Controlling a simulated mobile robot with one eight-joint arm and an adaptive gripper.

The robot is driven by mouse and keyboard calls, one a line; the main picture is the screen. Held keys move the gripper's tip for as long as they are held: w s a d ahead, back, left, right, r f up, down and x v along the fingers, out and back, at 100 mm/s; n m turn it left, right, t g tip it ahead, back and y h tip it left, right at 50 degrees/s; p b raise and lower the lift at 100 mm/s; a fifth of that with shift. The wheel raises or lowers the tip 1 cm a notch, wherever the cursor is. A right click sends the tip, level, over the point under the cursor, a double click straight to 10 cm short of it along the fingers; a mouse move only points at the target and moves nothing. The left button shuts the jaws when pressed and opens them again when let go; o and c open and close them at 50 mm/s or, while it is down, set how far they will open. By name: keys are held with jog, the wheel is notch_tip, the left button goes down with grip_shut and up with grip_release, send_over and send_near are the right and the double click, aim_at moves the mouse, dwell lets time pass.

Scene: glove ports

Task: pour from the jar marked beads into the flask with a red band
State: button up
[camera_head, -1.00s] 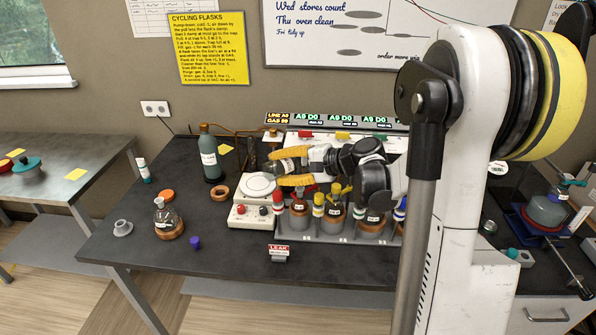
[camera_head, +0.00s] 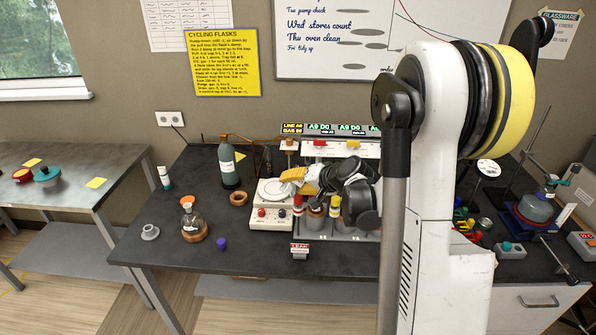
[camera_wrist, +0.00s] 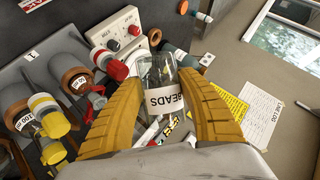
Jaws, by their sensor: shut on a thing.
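In the head view my gripper (camera_head: 293,182) is above the bench beside the white balance, and the jar is not clear there. Flasks stand in a grey rack (camera_head: 335,237). A flask with red-and-white fittings (camera_head: 298,205) is at the rack's left end; the wrist view shows a red tap (camera_wrist: 115,70) close beside the jar. A yellow-tapped flask (camera_wrist: 40,110) is further left. My arm hides the rack's right part.
A round flask (camera_head: 194,225) sits on a cork ring at the left. A LEAK sign (camera_head: 299,250) stands in front.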

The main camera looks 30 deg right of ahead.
jog(key=shift+s+a+f+n+h, duration=0.1)
jog(key=shift+a+f+n+h, duration=0.35)
jog(key=shift+n+h, duration=0.3)
jog(key=shift+d+f+n+h+b, duration=0.15)
jog(key=shift+f+n+h+b, duration=0.15)
jog(key=shift+b, duration=0.6)
jog(key=shift+d+f+n+t+h+b, duration=0.3)
jog(key=shift+d+n+t+h+b, duration=0.15)
jog(key=shift+h+b, duration=0.35)
jog(key=b, duration=0.1)
jog(key=n+h+b, duration=0.2)
jog(key=shift+w+d+f+t+b, duration=0.2)
jog(key=shift+d+f+t+b, duration=0.1)
jog(key=shift+f+t, duration=0.05)
jog(key=shift+d, duration=0.1)
jog(key=shift+r+n, duration=0.1)
jog(key=shift+n, duration=0.2)
